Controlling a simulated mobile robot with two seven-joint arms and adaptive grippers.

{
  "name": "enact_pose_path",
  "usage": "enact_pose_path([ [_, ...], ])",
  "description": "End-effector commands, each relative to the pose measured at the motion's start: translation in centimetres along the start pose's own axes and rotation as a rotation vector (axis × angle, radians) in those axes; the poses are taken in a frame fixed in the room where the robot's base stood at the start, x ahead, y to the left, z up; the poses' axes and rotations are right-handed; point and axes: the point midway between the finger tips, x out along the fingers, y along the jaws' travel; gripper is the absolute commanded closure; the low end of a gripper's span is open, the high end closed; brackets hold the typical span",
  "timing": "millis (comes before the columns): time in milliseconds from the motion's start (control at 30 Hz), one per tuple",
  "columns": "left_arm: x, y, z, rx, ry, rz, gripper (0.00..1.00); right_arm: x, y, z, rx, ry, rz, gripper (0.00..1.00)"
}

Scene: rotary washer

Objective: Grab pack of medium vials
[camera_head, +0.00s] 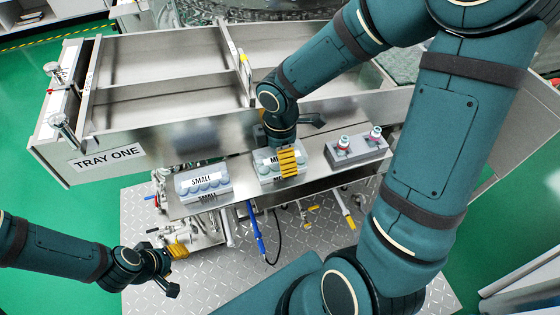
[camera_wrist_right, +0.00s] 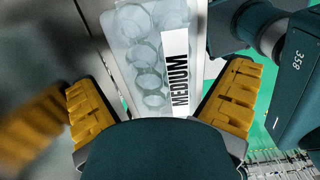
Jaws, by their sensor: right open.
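The pack of medium vials (camera_head: 267,174) sits on the metal shelf in front of the tray, its label partly covered by my right gripper in the head view. In the right wrist view the pack (camera_wrist_right: 148,74) is a clear block of round vials with a white MEDIUM label. My right gripper (camera_head: 298,147) is over the pack, open and empty. In the wrist view its yellow fingers (camera_wrist_right: 160,100) stand apart, with the pack lying between and beyond them. My left gripper (camera_head: 174,268) hangs low at the left, fingers apart and empty.
A pack labelled SMALL (camera_head: 203,183) stands left of the medium pack. A grey holder with two capped vials (camera_head: 356,150) stands close on its right. The metal tray marked TRAY ONE (camera_head: 108,157) rises behind the shelf. A blue pen-like tool (camera_head: 256,232) hangs below the shelf.

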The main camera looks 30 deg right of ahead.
Motion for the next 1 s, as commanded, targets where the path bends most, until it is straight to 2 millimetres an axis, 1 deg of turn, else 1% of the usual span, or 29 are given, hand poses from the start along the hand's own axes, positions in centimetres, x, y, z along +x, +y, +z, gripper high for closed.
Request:
enact_pose_path([
  [67,0.1,-0.1,0.0,0.000,0.000,0.000,0.53,0.5,0.0,0.0,0.000,0.001,0.000,0.00],
  [267,0.1,0.0,0.0,0.000,0.000,0.000,0.53,0.4,0.0,0.0,0.000,0.001,0.001,0.00],
  [300,0.1,0.0,0.0,0.000,0.000,0.000,0.53,0.4,0.0,0.0,0.000,0.001,0.001,0.07],
  [367,0.1,0.0,0.0,0.000,0.000,0.000,0.53,0.4,0.0,0.0,0.000,0.001,0.001,0.28],
  [400,0.1,0.0,0.0,0.000,0.000,0.000,0.53,0.4,0.0,0.0,0.000,0.001,0.001,0.42],
  [467,0.1,0.0,0.0,0.000,0.000,0.000,0.53,0.4,0.0,0.0,0.000,0.001,0.001,0.63],
  [500,0.1,0.0,0.0,0.000,0.000,0.000,0.53,0.4,0.0,0.0,0.000,0.001,0.001,0.77],
  [533,0.1,0.0,0.0,0.000,0.000,0.000,0.53,0.4,0.0,0.0,0.000,0.001,0.001,0.79],
  [867,0.0,0.0,0.0,0.000,0.000,0.000,0.53,0.2,0.0,0.0,0.000,0.001,0.002,0.79],
  [967,-0.2,0.1,-0.1,0.000,0.000,0.000,0.53,-0.7,0.1,0.0,0.001,0.000,0.004,0.79],
  [1000,-0.4,0.1,-0.1,0.000,0.000,0.001,0.53,-1.3,0.1,0.0,0.001,0.000,0.006,0.79],
])
